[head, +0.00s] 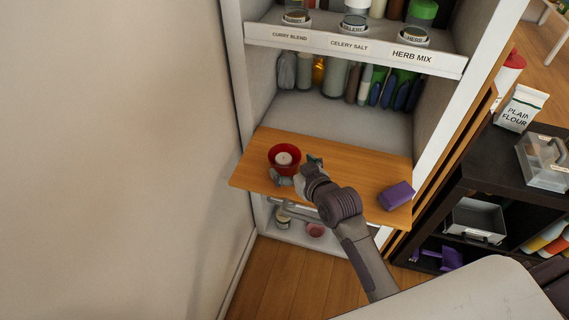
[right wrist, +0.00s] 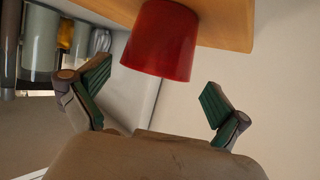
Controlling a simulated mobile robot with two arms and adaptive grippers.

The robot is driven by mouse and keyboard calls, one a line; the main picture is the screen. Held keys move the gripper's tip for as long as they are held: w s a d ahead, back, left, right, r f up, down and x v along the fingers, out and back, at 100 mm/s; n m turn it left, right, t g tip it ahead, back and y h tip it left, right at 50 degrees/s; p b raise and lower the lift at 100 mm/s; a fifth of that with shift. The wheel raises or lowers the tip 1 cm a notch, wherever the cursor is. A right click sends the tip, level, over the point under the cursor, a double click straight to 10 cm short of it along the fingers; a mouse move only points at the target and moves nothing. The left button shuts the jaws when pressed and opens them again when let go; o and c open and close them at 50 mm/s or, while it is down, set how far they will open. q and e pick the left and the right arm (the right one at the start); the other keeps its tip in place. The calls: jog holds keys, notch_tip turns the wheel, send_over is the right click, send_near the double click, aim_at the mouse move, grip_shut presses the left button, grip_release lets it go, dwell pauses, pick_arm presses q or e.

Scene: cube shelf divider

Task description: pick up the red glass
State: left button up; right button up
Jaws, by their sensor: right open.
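The red glass (head: 273,163) stands upright on the wooden shelf board (head: 350,165), near its left end. A round, pale thing shows inside it. In the right wrist view the glass (right wrist: 160,42) appears at the top centre, ahead of the fingers. My right gripper (head: 298,171) is open beside the glass on its near right side. In the wrist view the green-padded fingers of this gripper (right wrist: 156,80) are spread wide, with nothing held between them. My left gripper is not in view.
A purple block (head: 396,195) lies at the board's right end. Jars and bottles (head: 335,78) stand in the compartment behind. A labelled spice rack (head: 355,48) is above. The cabinet's left side wall (head: 240,90) is close to the glass. Small pots (head: 316,229) sit below the board.

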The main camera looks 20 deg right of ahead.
aim_at(287, 161)
jog(key=shift+f+x, duration=0.15)
jog(key=shift+x, duration=1.2)
jog(key=shift+f+x, duration=0.15)
jog(key=shift+x, duration=1.2)
jog(key=shift+s+d, duration=0.1)
jog(key=shift+d, duration=0.1)
jog(key=shift+c, duration=0.2)
jog(key=shift+r, duration=0.1)
jog(key=c, duration=1.1)
